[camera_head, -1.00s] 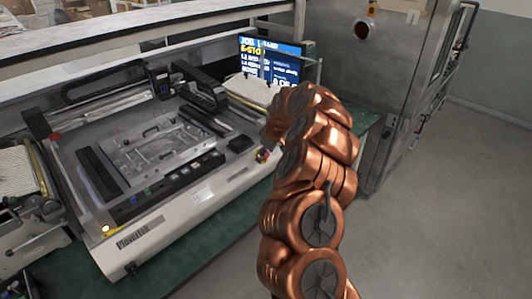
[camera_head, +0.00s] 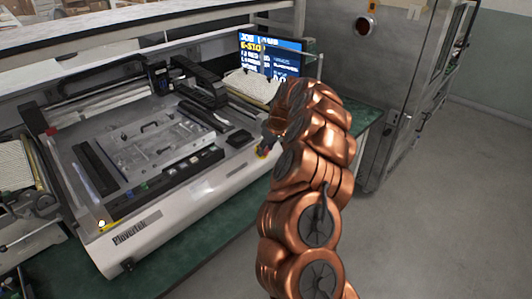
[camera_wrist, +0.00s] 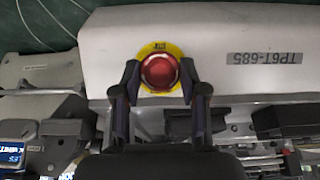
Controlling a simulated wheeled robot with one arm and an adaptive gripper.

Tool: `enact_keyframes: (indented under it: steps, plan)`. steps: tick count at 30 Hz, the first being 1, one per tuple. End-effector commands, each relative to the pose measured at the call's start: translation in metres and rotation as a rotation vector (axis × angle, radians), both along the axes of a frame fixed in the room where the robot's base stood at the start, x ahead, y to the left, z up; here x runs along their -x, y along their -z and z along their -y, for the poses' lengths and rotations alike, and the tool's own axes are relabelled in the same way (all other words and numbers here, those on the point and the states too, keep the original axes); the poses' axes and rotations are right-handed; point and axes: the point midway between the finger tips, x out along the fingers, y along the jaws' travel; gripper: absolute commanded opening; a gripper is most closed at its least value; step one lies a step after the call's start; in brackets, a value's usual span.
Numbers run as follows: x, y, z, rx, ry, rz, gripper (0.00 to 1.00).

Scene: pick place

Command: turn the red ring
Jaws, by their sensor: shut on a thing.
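The red ring (camera_wrist: 160,71) shows in the wrist view as a round, glossy red knob on a yellow round plate (camera_wrist: 160,47). It sits near the edge of a pale machine panel (camera_wrist: 205,30). My gripper (camera_wrist: 159,77) has one dark finger on each side of the red ring and is shut on it. My copper arm hides most of the gripper and the red ring there.
The pale machine (camera_head: 190,207) stands on a green bench top (camera_head: 190,240). A flat metal plate fixture (camera_head: 150,145) lies in its bed. A lit screen (camera_head: 270,55) stands behind my arm. A grey cabinet (camera_head: 345,60) is at the back right. The floor at right is clear.

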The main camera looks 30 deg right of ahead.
Motion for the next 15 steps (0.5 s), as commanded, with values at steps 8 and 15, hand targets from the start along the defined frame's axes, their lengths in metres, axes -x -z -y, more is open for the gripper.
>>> enact_keyframes:
  steps: [8, 15]
  plan:
    - [-0.0016, 0.0047, 0.0044, -0.165, 0.148, -0.034, 0.08]
    - [-0.0013, 0.003, 0.0048, -0.297, 0.26, -0.066, 0.08]
